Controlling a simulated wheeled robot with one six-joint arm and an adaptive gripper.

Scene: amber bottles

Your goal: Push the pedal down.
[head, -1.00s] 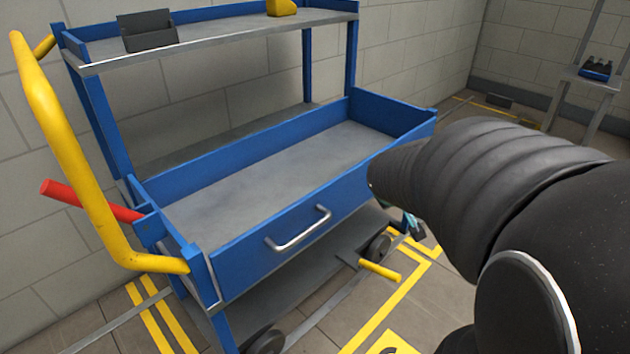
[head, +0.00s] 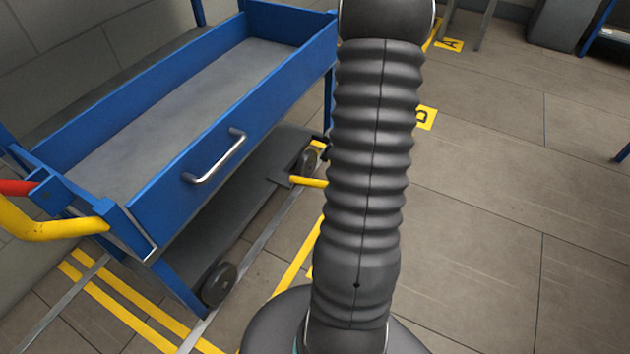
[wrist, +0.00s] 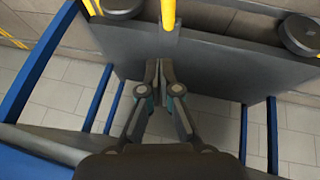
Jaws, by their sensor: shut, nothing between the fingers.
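The yellow pedal (head: 308,182) sticks out from the low dark shelf of the blue cart in the head view, near a wheel. My arm hides its outer end there. In the wrist view the pedal (wrist: 168,14) is at the top centre, just beyond my fingertips. My gripper (wrist: 158,68) is shut and empty, with the fingertips together a little below the pedal in the picture. I cannot tell whether they touch it. My gripper is not visible in the head view.
The blue cart (head: 165,215) has a drawer with a silver handle (head: 216,158) above the pedal. Cart wheels (head: 219,284) stand by a floor rail. A red lever (head: 18,187) and yellow handle (head: 50,229) are at the left. Open floor (head: 480,230) lies to the right.

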